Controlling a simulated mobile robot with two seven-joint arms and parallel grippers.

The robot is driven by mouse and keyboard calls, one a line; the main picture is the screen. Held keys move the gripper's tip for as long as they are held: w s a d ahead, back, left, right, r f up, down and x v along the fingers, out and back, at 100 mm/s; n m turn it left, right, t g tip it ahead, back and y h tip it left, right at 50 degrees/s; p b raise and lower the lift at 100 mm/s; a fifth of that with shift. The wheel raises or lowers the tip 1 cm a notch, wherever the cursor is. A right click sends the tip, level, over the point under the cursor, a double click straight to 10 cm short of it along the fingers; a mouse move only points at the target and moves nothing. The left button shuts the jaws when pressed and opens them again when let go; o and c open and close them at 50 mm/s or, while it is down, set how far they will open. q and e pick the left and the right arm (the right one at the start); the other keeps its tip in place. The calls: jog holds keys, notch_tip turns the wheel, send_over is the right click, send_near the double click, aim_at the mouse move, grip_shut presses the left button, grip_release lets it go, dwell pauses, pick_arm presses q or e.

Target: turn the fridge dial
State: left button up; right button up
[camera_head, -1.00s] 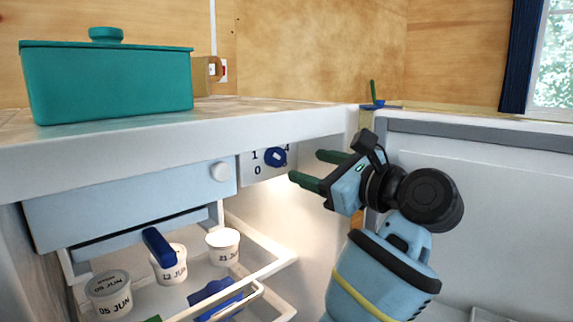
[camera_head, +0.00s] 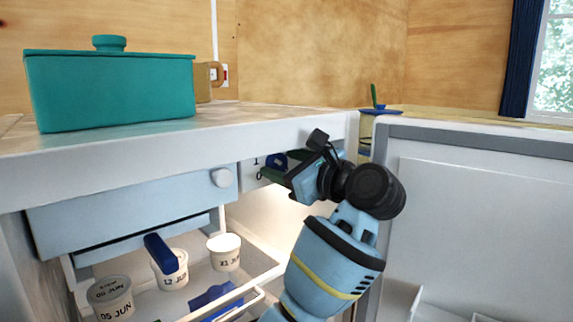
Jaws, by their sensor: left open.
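The fridge dial (camera_head: 275,160) is a small blue knob on a pale panel with numbers, under the fridge's top edge. It is partly hidden by my gripper, and only the marks 1 and 0 show beside it. My left gripper (camera_head: 278,165) has its green fingers open at the dial, one on its lower side and one by its upper right. I cannot tell whether the fingers touch the knob. My right gripper is out of view.
Dated white tubs (camera_head: 224,252) and blue items stand on the fridge shelf below. A teal lidded pot (camera_head: 110,90) and a tan mug (camera_head: 205,80) sit on top. The open fridge door (camera_head: 470,200) is close on the right of my arm.

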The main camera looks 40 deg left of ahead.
pick_arm(q)
jog(key=shift+c, duration=0.4)
jog(key=c, duration=0.9)
jog(key=shift+r+m+p, duration=0.1)
jog(key=shift+m+p, duration=0.6)
jog(key=shift+p, duration=0.05)
jog(key=shift+d+r+m+p, duration=0.1)
jog(key=shift+m+p, duration=1)
jog(key=shift+w+m+p, duration=0.1)
jog(key=shift+m+p, duration=0.85)
jog(key=shift+m, duration=0.05)
jog(key=shift+m+p, duration=0.6)
jog(key=shift+m, duration=0.1)
